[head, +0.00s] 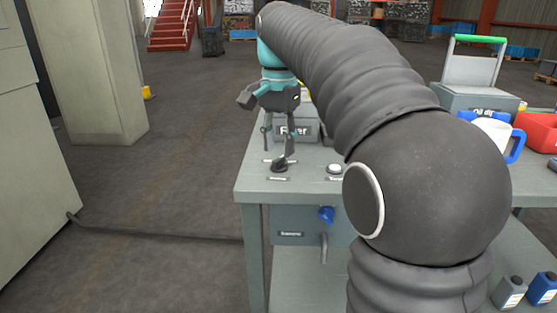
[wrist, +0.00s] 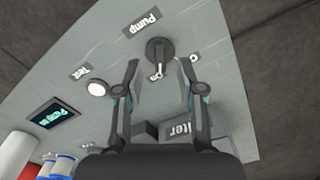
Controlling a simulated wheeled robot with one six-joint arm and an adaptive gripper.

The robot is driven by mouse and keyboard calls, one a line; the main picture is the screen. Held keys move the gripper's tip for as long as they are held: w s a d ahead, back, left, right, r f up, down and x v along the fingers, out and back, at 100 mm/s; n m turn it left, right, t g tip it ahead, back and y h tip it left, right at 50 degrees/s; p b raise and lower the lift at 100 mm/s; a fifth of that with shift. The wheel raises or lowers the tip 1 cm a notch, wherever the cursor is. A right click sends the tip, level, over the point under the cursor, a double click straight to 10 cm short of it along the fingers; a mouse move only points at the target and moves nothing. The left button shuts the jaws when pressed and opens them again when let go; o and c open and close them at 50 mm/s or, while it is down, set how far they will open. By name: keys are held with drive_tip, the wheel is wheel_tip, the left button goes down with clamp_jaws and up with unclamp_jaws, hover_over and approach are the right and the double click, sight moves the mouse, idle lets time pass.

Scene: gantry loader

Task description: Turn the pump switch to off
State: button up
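The pump switch is a dark round knob (wrist: 160,50) on the grey bench top, beside the "Pump" label (wrist: 142,25). Its bar appears to point toward the "On" label (wrist: 156,73); a second label, partly legible as "O", lies to its right. In the head view the knob (head: 280,167) is small and partly covered by a fingertip. My gripper (head: 276,150) points down over it. In the wrist view my gripper (wrist: 160,82) is open and empty, its two fingers apart below the knob in the picture. I cannot tell whether a fingertip touches the knob.
A white round button (wrist: 97,88) by a "Test" label sits left of the knob in the wrist view. A grey "Filter" box (head: 295,131) stands behind my fingers.

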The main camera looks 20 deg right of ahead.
sight(279, 164)
drive_tip(key=shift+f, duration=1.45)
clamp_jaws()
